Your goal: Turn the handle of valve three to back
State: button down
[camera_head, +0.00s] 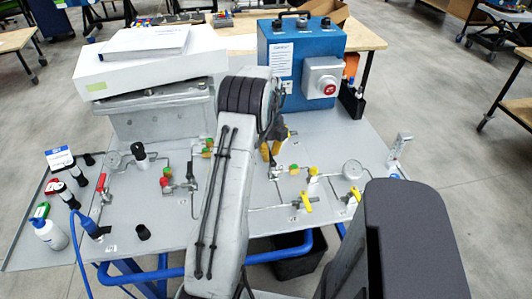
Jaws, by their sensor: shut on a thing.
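My gripper (273,132) is partly hidden behind my arm, over the middle of the grey panel (340,140). It is shut at a yellow part (276,147), which looks like a valve handle; its exact angle is hidden. Other yellow-handled valves stand to the right: an upright one (313,172), one lying near the front (305,202) and one at the right (356,194). A red-handled valve (100,183) stands at the left. The number labels are too small to read, so I cannot tell which is valve three.
A blue box (300,45) with a red button on a grey housing (322,77) stands behind. A white box (150,65) is at the back left. Gauges (352,170), thin pipes and a white bottle (50,233) are on the panel.

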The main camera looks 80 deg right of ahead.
jog(key=shift+s+a+f+m, duration=0.2)
jog(key=shift+f+m, duration=0.15)
jog(key=shift+m, duration=0.15)
jog(key=c, duration=1.5)
grip_release()
jog(key=shift+d, duration=0.1)
jog(key=o, duration=0.5)
jog(key=shift+d+r, duration=0.15)
jog(key=shift+r, duration=0.05)
jog(key=shift+r, duration=0.15)
notch_tip(320, 180, up, 12)
jog(key=shift+f, duration=0.15)
